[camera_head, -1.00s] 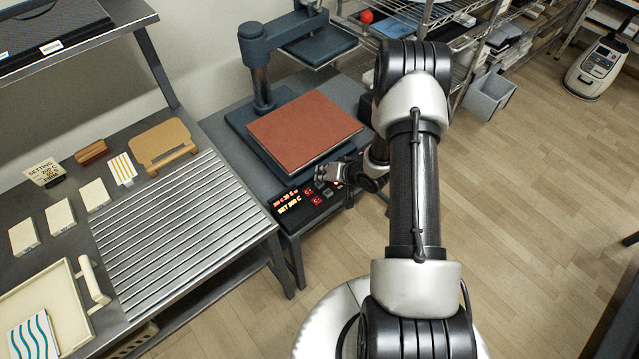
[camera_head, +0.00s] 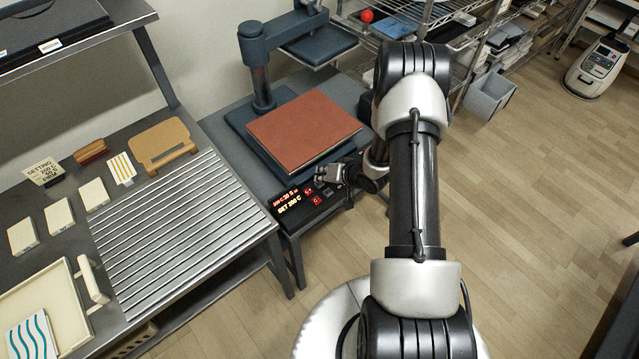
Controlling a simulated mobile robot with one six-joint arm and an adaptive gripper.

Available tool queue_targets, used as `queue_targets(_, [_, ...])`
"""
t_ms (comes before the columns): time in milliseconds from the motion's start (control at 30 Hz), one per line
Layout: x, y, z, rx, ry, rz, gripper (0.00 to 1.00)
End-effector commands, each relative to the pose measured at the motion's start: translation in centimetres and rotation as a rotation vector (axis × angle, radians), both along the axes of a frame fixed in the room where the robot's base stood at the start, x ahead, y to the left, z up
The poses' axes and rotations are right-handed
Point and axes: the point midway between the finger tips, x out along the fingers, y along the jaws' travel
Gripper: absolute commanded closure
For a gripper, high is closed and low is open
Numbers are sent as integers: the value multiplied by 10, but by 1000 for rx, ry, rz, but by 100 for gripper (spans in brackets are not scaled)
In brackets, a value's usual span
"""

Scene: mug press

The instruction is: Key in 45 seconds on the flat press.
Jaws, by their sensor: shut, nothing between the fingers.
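The flat press (camera_head: 262,95) stands on a dark table at the back centre, its head swung aside from a red-brown pad (camera_head: 304,126). Its control panel (camera_head: 300,201) is at the front edge of the table, with lit readouts and red keys. The lower line seems to read SET 200 C; the upper line is too small to read surely. My gripper (camera_head: 323,175) is shut and empty, just over the right part of the panel. I cannot tell whether it touches a key. My arm hides part of the table behind it.
A grey ribbed rack (camera_head: 180,235) is on the left table, with white blocks (camera_head: 59,216), a tan holder (camera_head: 161,146), a setting card (camera_head: 43,172) and a cream tray (camera_head: 62,298). Wire shelves stand behind my arm.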

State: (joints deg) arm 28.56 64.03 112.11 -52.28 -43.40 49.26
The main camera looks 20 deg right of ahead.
Motion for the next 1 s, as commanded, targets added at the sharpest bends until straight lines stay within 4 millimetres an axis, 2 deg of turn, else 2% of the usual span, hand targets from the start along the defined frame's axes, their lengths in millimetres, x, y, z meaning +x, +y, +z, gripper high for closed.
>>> queue_targets(1000, [0,0,-9,0,0,0,100])
